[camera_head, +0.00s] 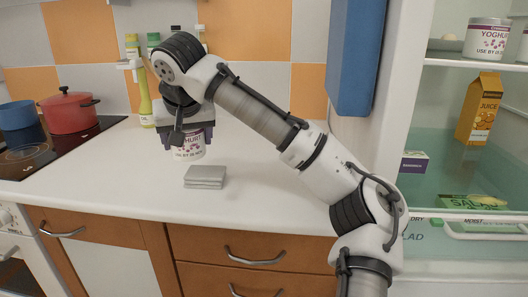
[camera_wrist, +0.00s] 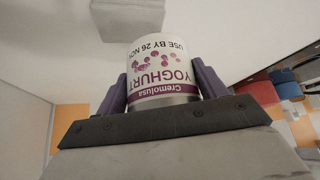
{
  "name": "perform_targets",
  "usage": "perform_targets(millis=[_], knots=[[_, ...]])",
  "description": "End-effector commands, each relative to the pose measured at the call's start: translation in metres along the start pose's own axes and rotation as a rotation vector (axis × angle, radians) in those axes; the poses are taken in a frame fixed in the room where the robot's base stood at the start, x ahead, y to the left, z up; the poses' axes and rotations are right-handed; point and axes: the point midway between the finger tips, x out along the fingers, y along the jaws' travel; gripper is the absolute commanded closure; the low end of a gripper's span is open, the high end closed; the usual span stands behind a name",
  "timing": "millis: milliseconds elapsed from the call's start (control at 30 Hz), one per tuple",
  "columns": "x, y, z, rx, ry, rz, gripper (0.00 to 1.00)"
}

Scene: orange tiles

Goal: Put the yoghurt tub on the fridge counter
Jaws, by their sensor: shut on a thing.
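A white yoghurt tub (camera_head: 189,149) with purple print is at the white counter (camera_head: 262,172) between the hob and the fridge. My gripper (camera_head: 187,137) comes down over it from above, with its fingers on either side of the tub. In the wrist view the tub (camera_wrist: 162,72) sits between the two purple-grey fingers, and my gripper (camera_wrist: 161,88) is shut on it. The tub looks upright at or just above the counter; I cannot tell whether its base touches. My gripper hides its upper part in the head view.
A small grey stack (camera_head: 205,177) lies in front of the tub. A red pot (camera_head: 70,112) and blue pot (camera_head: 17,115) stand on the hob at left. Bottles (camera_head: 145,105) stand behind my gripper. The open fridge (camera_head: 460,140) at right holds another yoghurt tub (camera_head: 486,38) and juice (camera_head: 479,108).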

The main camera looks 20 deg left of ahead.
Motion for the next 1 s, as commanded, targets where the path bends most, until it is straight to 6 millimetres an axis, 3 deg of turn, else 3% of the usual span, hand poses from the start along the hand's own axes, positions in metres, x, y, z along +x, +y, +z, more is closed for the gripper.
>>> perform_targets(millis=[167,600,800,900,1000], knots=[[-0.005,0.020,0.006,0.005,0.002,0.004,0.60],[-0.033,0.125,0.050,0.006,0.001,0.004,0.60],[-0.043,0.165,0.066,0.004,0.001,0.003,0.60],[-0.048,0.181,0.072,0.004,0.002,0.002,0.60],[-0.031,0.178,0.082,-0.001,0.000,0.001,0.60]])
